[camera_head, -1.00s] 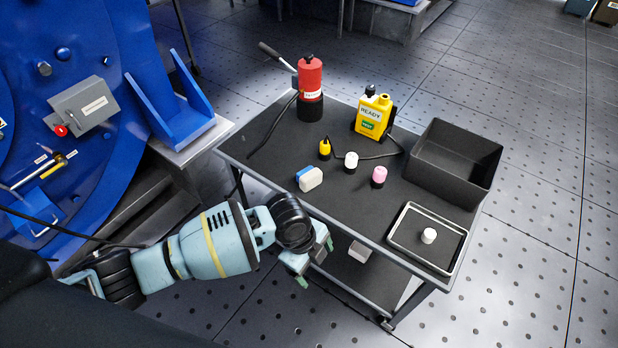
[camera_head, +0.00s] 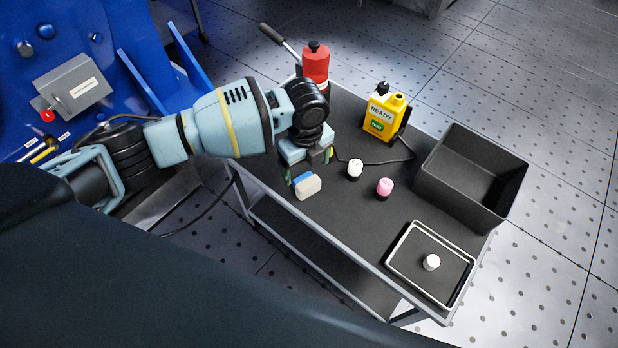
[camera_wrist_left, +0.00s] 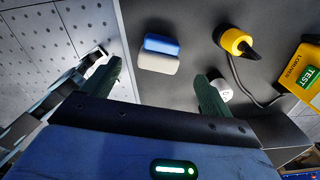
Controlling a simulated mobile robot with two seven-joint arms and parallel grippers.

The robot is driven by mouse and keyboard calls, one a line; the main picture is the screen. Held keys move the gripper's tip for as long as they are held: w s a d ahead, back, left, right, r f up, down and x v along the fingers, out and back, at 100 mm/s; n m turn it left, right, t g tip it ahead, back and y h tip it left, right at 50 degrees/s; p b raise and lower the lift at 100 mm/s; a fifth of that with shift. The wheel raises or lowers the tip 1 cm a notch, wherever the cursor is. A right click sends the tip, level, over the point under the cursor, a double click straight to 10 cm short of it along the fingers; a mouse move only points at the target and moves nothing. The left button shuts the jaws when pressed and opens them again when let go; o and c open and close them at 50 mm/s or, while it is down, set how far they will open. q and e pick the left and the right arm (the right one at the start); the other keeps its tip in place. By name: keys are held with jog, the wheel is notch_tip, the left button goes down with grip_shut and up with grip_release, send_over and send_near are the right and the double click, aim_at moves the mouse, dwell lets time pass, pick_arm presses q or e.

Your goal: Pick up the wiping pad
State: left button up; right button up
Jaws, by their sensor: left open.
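The wiping pad, a small white block with a blue back (camera_head: 309,187), lies on the dark cart top near its left edge. It also shows in the left wrist view (camera_wrist_left: 158,62), ahead of and between the two fingers. My left gripper (camera_head: 309,168) is open and empty, just behind and above the pad in the head view. In the left wrist view its green fingertips (camera_wrist_left: 158,76) are spread, with a visible gap to the pad. My right gripper is not in view.
White (camera_head: 354,168) and pink (camera_head: 384,187) capped pieces stand right of the pad. Behind are a red cylinder (camera_head: 315,66) and a yellow tester (camera_head: 381,115) with a cable. A yellow-black piece (camera_wrist_left: 234,41) shows in the wrist view. A tray (camera_head: 402,268) and black bin (camera_head: 455,190) are right.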

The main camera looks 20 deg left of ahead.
aim_at(306, 179)
pick_arm(q)
jog(key=shift+s+f, duration=0.15)
jog(key=shift+f, duration=1.2)
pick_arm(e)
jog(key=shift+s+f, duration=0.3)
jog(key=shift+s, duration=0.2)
pick_arm(q)
notch_tip(306, 179, down, 5)
jog(key=shift+f+b, duration=0.1)
jog(key=shift+b, duration=0.45)
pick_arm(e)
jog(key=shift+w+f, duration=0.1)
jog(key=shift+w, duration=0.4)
pick_arm(q)
jog(key=c, duration=1.1)
jog(key=shift+c, duration=0.2)
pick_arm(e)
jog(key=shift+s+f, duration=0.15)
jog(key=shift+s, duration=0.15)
